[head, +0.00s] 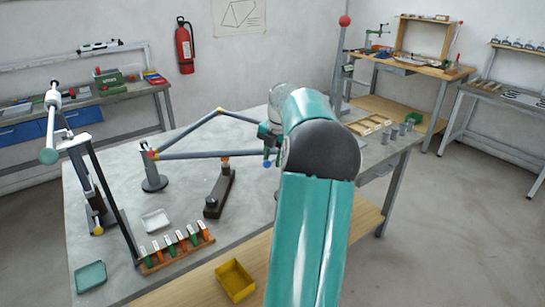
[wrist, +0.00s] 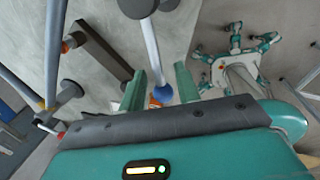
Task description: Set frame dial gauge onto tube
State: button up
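The frame's blue-grey lower tube (head: 205,155) and upper tube (head: 190,128) meet at an orange joint above the table. A frame tube (wrist: 54,50) also shows at the left of the wrist view. My gripper (wrist: 162,78) has two green fingers standing apart, with a gap between them. A blue ball (wrist: 162,93) on the end of a pale rod (wrist: 152,50) shows in that gap, clear of both fingers; its depth is unclear. The ball also shows in the head view (head: 267,164), beside my arm. I cannot pick out the dial gauge with certainty; my arm hides part of the frame.
A dark block (head: 220,190) and a round-based post (head: 154,180) stand under the tubes. A rack of coloured handles (head: 177,247), a white tray (head: 157,220) and a yellow bin (head: 236,280) lie nearer. A red-topped post (head: 341,60) rises behind my arm.

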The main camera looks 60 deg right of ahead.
notch_tip(320, 180, up, 14)
jog(key=s, duration=0.2)
jog(key=shift+s+f, duration=0.15)
jog(key=shift+f, duration=0.05)
jog(key=shift+a, duration=0.1)
dwell(0.6)
jog(key=w+a+r+m+h, duration=0.1)
jog(key=w+a+m, duration=0.35)
jog(key=a, duration=1.15)
jog(key=w+a+m+h, duration=0.1)
jog(key=w+a+m, duration=0.3)
jog(key=a, duration=1.2)
jog(key=s+a+f+m+t+y, duration=0.1)
jog(key=s+a+f+m, duration=0.3)
jog(key=a, duration=0.7)
jog(key=s+a+f+m+t+y, duration=0.1)
jog(key=s+a+f+m, duration=0.4)
jog(key=a, duration=0.5)
jog(key=s+f+t, duration=0.1)
jog(key=s, duration=0.1)
jog(key=shift+s+a+f+t, duration=0.3)
jog(key=shift+s+a, duration=0.05)
jog(key=shift+s, duration=0.05)
